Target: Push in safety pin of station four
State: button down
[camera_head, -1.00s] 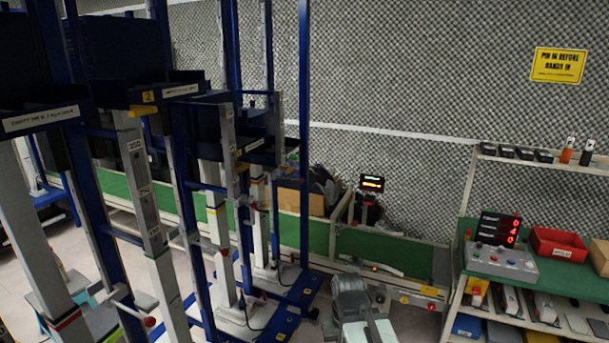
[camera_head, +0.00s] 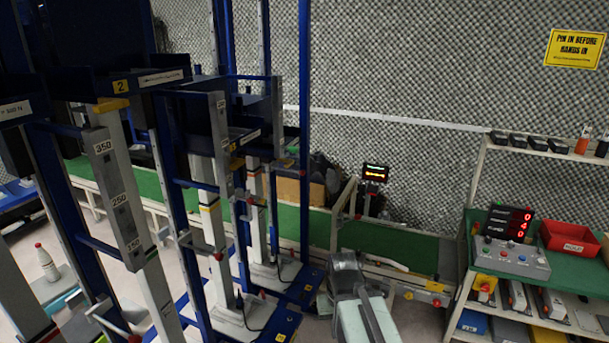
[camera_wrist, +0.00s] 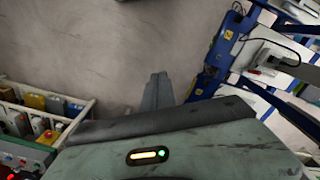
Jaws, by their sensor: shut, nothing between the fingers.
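Blue-framed test stations stand in a row on the left in the head view. The nearer one carries a yellow number 2 plate (camera_head: 120,86); the one behind it carries a small yellow plate (camera_head: 233,147) that looks like a 3. No number four can be read. Small red knobs show on the frames, one on the middle station (camera_head: 219,256) and one farther back (camera_head: 273,201); which is station four's safety pin I cannot tell. My gripper (camera_wrist: 157,92) is shut and empty over bare floor in the wrist view, left of a blue station frame (camera_wrist: 222,55).
A green bench (camera_head: 470,232) with a control box (camera_head: 512,258), red digit display (camera_head: 508,223) and red bin (camera_head: 567,240) stands at the right. A green conveyor (camera_head: 390,246) runs along the back wall.

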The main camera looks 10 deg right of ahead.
aim_at(302, 173)
jog(key=z, duration=1.9)
jog(key=i, duration=1.6)
jog(key=u, duration=3.5)
jog(key=i, duration=1.05)
jog(key=z, duration=0.05)
